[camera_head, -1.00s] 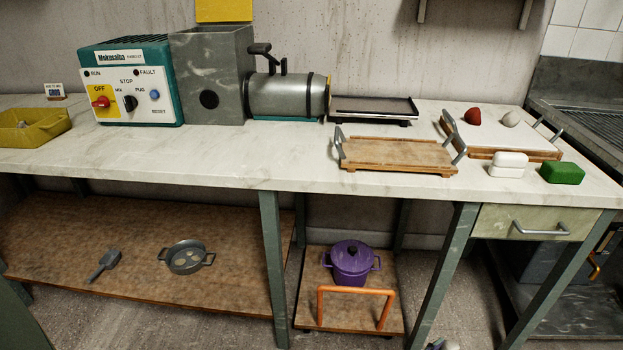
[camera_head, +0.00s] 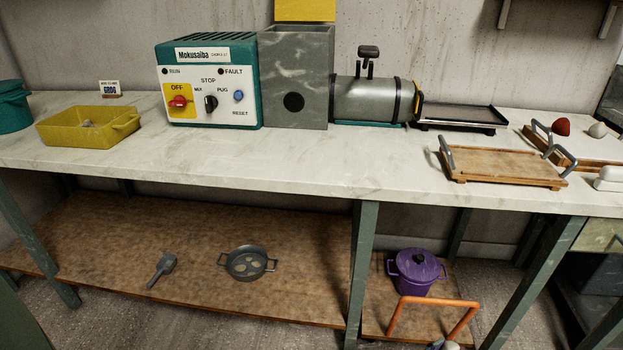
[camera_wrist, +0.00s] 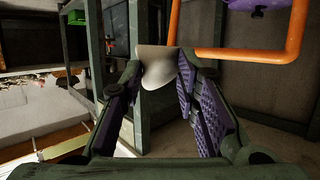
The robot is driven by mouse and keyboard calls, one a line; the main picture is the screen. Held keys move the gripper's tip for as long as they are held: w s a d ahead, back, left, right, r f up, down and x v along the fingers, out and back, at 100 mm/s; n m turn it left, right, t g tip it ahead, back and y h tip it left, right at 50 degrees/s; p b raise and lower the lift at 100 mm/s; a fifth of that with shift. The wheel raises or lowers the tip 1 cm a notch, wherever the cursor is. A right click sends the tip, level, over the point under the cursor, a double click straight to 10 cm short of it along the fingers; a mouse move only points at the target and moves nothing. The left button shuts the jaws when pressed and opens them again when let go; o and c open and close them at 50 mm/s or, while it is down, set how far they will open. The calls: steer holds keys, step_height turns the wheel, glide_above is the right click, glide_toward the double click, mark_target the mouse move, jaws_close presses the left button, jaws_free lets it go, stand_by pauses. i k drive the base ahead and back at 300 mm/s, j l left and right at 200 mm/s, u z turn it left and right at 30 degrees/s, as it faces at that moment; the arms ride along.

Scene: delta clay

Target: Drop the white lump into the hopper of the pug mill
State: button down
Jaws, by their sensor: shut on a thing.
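My gripper (camera_wrist: 158,66) is in the wrist view, its two fingers shut on a smooth whitish lump (camera_wrist: 157,70) held between the tips. The pug mill stands at the back of the bench in the head view, with a teal control box (camera_head: 208,85), a grey square hopper (camera_head: 296,80) and a grey barrel (camera_head: 372,98). A yellow panel (camera_head: 305,10) stands up behind the hopper's top. The inside of the hopper is hidden by its front wall. My gripper is well away from the hopper, low near the orange handle.
A yellow tub (camera_head: 88,127) is left of the mill. A wooden tray (camera_head: 500,166) and a dark flat tray (camera_head: 462,119) are to its right. A red lump (camera_head: 561,127) and a pale lump (camera_head: 597,130) lie farther right. A purple pot (camera_head: 416,270) and orange handle (camera_head: 433,301) are below.

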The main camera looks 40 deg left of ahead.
mark_target(283, 75)
steer(key=k+j, duration=0.1)
steer(key=j, duration=0.3)
steer(key=k+j, duration=0.15)
steer(key=j, duration=0.25)
steer(key=k+j+u, duration=0.1)
steer(key=j, duration=0.3)
steer(key=k+j, duration=0.1)
steer(key=j, duration=0.3)
steer(key=k+j, duration=0.1)
steer(key=j, duration=0.3)
